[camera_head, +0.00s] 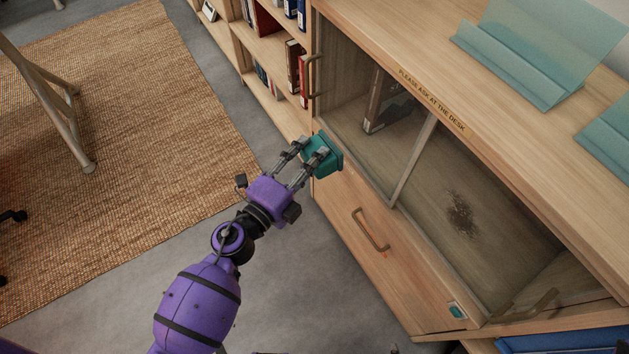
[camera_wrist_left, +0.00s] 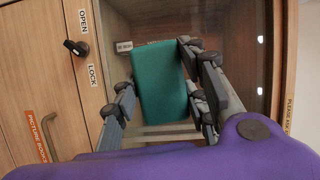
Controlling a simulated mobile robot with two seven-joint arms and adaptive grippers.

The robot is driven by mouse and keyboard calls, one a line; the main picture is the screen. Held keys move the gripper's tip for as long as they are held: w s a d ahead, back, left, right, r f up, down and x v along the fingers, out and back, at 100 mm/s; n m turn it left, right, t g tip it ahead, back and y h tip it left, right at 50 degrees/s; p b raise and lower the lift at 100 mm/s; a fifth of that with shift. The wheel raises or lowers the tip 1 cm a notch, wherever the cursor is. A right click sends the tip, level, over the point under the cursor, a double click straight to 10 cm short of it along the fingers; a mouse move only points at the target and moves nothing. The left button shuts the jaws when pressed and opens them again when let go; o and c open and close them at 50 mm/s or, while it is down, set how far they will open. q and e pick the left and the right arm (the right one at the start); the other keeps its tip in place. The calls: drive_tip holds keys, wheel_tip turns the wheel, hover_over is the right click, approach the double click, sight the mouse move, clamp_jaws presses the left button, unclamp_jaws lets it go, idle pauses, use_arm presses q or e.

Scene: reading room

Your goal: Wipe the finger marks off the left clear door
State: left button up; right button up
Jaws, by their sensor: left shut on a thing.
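My left gripper (camera_head: 314,158) is shut on a teal block-shaped wiper (camera_head: 323,153), which also shows between the fingers in the left wrist view (camera_wrist_left: 160,85). The wiper is at the lower left corner of the left clear door (camera_head: 350,120); I cannot tell whether it touches the pane. No clear finger marks show on this door. A brown speckled smudge (camera_head: 461,214) shows at the right clear door (camera_head: 440,255); I cannot tell whether it is on the pane or behind it. My right gripper is not in view.
A book (camera_head: 388,103) stands behind the left door. A handle (camera_head: 312,76) sticks out at that door's left edge. A drawer with a handle (camera_head: 370,230) is below. Teal stands (camera_head: 515,70) rest on the cabinet top. A knob (camera_wrist_left: 75,47) sits by OPEN/LOCK labels.

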sight(326, 144)
use_arm(q)
drive_tip(key=shift+w+a+r+m+b, duration=0.25)
drive_tip(key=shift+w+r+m+b, duration=0.2)
drive_tip(key=shift+b, duration=0.35)
drive_tip(key=shift+w+r, duration=0.25)
drive_tip(key=shift+w, duration=0.05)
drive_tip(key=shift+w+d+p, duration=0.15)
drive_tip(key=shift+w+d, duration=0.7)
drive_tip(key=shift+d, duration=0.35)
drive_tip(key=shift+w+d+p, duration=0.15)
drive_tip(key=shift+w+d, duration=0.7)
drive_tip(key=shift+d, duration=0.3)
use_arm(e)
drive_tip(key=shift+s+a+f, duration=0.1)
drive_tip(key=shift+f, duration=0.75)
use_arm(q)
drive_tip(key=shift+w+d, duration=0.6)
drive_tip(key=shift+d, duration=0.2)
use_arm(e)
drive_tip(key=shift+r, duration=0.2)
use_arm(q)
drive_tip(key=shift+s, duration=0.1)
drive_tip(key=s+d+p, duration=0.1)
drive_tip(key=s+d, duration=0.1)
drive_tip(key=s, duration=0.1)
drive_tip(key=shift+d, duration=0.25)
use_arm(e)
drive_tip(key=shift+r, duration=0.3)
use_arm(q)
drive_tip(key=shift+a, duration=0.1)
